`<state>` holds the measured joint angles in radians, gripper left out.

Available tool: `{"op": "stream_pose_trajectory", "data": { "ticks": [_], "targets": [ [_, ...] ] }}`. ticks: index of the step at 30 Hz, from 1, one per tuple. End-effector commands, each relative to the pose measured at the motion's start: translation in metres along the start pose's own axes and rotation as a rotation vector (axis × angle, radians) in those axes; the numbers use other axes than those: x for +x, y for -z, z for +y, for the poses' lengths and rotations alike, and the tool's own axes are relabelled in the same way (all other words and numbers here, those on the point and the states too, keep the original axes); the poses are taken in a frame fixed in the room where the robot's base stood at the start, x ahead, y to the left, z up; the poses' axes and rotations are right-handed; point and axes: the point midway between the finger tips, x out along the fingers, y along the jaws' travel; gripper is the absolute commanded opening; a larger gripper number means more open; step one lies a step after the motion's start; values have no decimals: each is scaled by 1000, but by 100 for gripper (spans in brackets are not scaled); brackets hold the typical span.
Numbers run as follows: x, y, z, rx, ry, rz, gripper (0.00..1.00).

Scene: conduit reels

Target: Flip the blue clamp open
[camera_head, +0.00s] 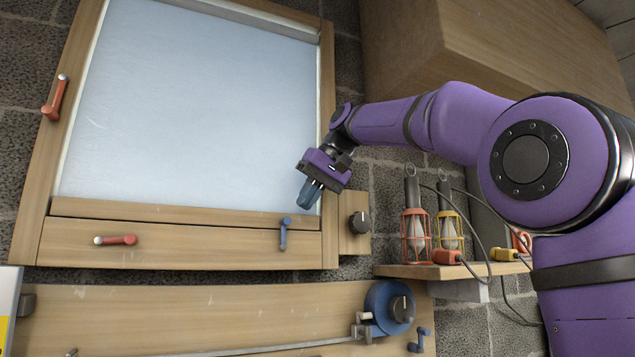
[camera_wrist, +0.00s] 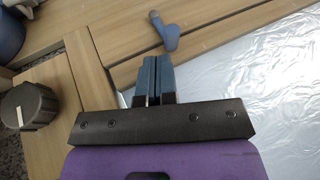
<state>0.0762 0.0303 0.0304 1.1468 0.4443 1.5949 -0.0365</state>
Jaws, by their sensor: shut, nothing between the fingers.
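A small blue clamp (camera_head: 284,232) sits on the wooden bottom rail of the framed pane, near its right end. It also shows ahead of the fingertips in the wrist view (camera_wrist: 168,34). My gripper (camera_head: 306,202) is in front of the pane's lower right corner, a little above and to the right of the clamp in the head view. Its blue-grey fingers (camera_wrist: 150,62) are shut together with nothing between them. The fingertips appear apart from the clamp. A second blue clamp (camera_head: 419,341) is at the lower right, by the blue reel (camera_head: 388,308).
A red clamp (camera_head: 55,97) is on the left frame post, another (camera_head: 116,240) on the bottom rail. A dark knob (camera_head: 359,223) sits right of the frame. A shelf (camera_head: 430,271) holds two caged lamps (camera_head: 415,222). A wooden box (camera_head: 480,50) hangs above my arm.

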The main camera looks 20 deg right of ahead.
Motion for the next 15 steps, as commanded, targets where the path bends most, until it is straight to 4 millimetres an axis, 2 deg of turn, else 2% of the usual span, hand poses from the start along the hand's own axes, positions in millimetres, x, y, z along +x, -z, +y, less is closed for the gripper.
{"op": "stream_pose_trajectory", "data": {
  "ticks": [6, 15],
  "targets": [
    [21, 0, 0, 0, 0, 0, 0],
    [26, 0, 0, 0, 0, 1, 0]
  ]
}}
